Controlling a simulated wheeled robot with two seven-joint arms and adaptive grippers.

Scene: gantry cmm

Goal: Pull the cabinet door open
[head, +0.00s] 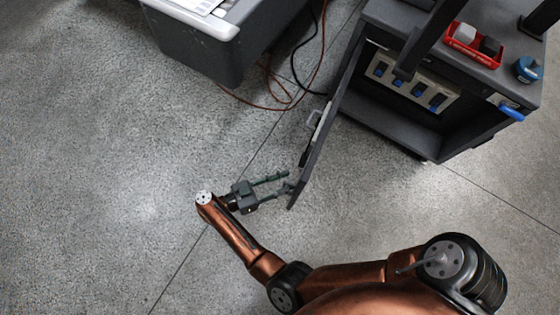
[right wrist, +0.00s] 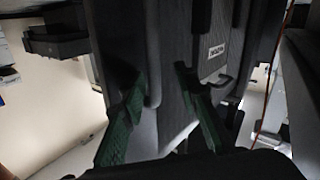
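The dark grey cabinet (head: 440,135) stands at the upper right in the head view. Its door (head: 325,135) is swung well out from the front, and the inside shows. The door handle (head: 316,120) is on the door's left face. My right gripper (head: 287,181) is beside the door's free lower end, fingers apart and pointing at it; whether they touch it I cannot tell. In the right wrist view the two green fingers (right wrist: 162,88) are spread in front of a dark panel with a white label (right wrist: 216,50). My left gripper is not in view.
Inside the cabinet is a pale panel with several blue parts (head: 410,85). A red tray (head: 470,45) and a blue round object (head: 527,69) sit on top. A grey bin-like unit (head: 215,45) stands at upper left, with cables (head: 285,95) on the floor. The left floor is clear.

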